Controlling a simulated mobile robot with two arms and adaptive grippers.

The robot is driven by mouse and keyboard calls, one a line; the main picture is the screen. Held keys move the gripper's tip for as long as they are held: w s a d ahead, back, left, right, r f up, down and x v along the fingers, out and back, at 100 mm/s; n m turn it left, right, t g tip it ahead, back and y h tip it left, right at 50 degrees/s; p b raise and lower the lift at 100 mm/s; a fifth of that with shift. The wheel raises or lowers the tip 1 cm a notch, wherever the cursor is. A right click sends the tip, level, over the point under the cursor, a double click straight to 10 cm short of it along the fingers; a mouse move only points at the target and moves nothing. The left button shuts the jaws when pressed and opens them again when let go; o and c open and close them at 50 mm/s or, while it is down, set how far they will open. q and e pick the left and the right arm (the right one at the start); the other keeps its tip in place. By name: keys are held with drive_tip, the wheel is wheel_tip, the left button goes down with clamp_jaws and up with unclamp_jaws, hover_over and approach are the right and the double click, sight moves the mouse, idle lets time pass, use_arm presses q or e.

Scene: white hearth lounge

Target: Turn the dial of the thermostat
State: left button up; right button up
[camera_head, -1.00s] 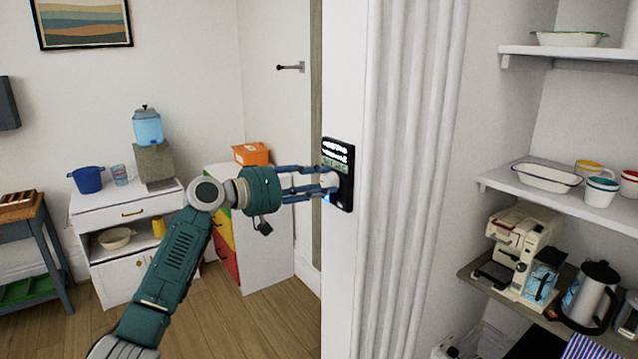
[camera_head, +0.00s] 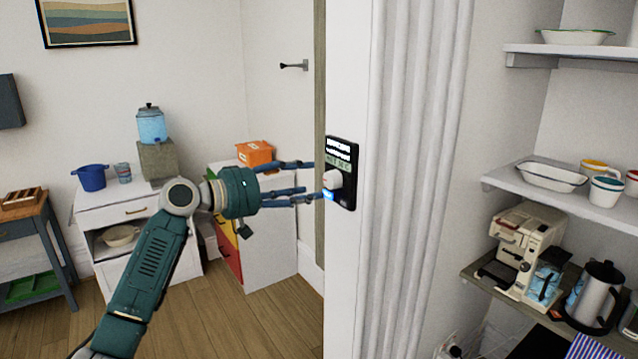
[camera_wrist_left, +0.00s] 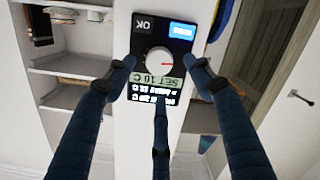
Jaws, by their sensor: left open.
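The black thermostat (camera_head: 343,160) is mounted on the white wall edge in the middle of the head view. Its white round dial (camera_head: 333,180) stands out from the panel, above a lit blue patch. In the left wrist view the dial (camera_wrist_left: 160,61) has a red mark, and the display (camera_wrist_left: 155,88) reads "SET 10 C", upside down. My left gripper (camera_head: 316,182) is open, its fingers pointing at the panel just short of the dial. In the wrist view the fingers spread around the dial, with no contact visible. My right gripper is not in view.
Shelves with dishes and cups (camera_head: 552,176) and a coffee maker (camera_head: 522,252) stand at the right. A white cabinet (camera_head: 130,212) and an orange box (camera_head: 255,153) are behind my left arm. The fluted white column (camera_head: 415,180) borders the thermostat on the right.

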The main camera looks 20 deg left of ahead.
use_arm(q)
drive_tip(key=v, duration=0.6)
drive_tip(key=shift+s+a, duration=0.2)
drive_tip(key=shift+s, duration=0.15)
